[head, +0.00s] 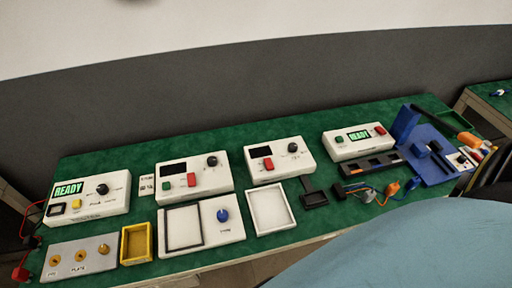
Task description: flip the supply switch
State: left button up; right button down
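A white box (115,204) at the left end of the green table has a lit green READY display (68,189), a yellow button (76,204), a black knob (102,189) and a small dark-framed part (57,209) that looks like a rocker switch. Red and black leads run off its left side. I cannot read its small labels or tell the switch's position, so I cannot be sure it is the supply. Neither of my grippers is in view.
More white boxes (211,178) (295,162) (347,149) line the green table (240,127). In front are a plated panel (100,263), a yellow tray (124,246), a white tray (289,221) and loose wires. A large blue surface (420,245) fills the lower right.

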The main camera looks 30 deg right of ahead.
aim_at(270, 165)
jog(key=u, duration=1.3)
jog(key=k, duration=1)
jog(key=z, duration=1.4)
jog(key=i, duration=0.5)
